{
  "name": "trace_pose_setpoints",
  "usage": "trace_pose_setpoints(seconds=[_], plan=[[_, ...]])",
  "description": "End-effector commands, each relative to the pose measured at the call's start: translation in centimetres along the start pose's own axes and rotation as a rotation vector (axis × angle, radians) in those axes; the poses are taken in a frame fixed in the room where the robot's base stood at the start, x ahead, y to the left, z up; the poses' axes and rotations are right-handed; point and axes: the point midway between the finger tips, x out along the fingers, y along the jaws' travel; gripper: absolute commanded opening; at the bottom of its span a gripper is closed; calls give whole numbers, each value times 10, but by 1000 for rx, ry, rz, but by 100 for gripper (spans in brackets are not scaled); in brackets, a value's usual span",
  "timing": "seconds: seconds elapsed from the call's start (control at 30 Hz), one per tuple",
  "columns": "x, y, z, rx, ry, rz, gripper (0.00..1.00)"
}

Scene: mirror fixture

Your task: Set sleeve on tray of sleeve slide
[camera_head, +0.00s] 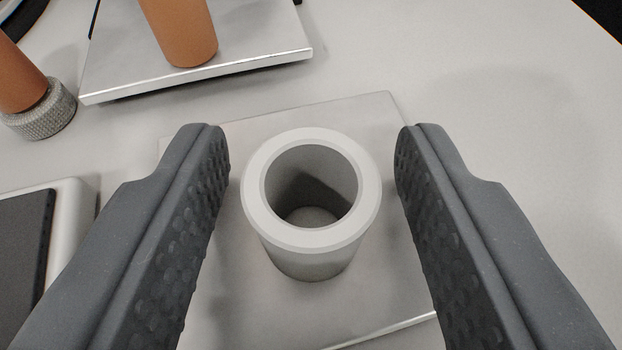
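A light grey hollow sleeve (310,240) stands upright on a flat metal plate (390,290), which looks like a tray, in the middle of the view. Its open top faces me, and its inside is empty down to the plate. My gripper (312,150) is open, with one dark grey padded finger on each side of the sleeve. A gap shows between each finger and the sleeve, wider on the right. The fingers hide parts of the plate's left and right sides.
Behind stands another metal plate (255,45) with a copper-coloured cylinder (182,30) on it. A copper-coloured rod with a knurled grey collar (45,115) is at far left. A light box with a dark top (25,240) is at lower left. The table (520,130) is clear at right.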

Motion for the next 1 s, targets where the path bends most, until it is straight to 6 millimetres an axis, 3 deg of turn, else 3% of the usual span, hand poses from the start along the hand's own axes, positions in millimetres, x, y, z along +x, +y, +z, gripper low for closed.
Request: trace_pose_setpoints(seconds=[0.4, 1.0], plan=[[1, 0, 2, 2, 1, -1, 44], [-117, 4, -2, 1, 2, -3, 44]])
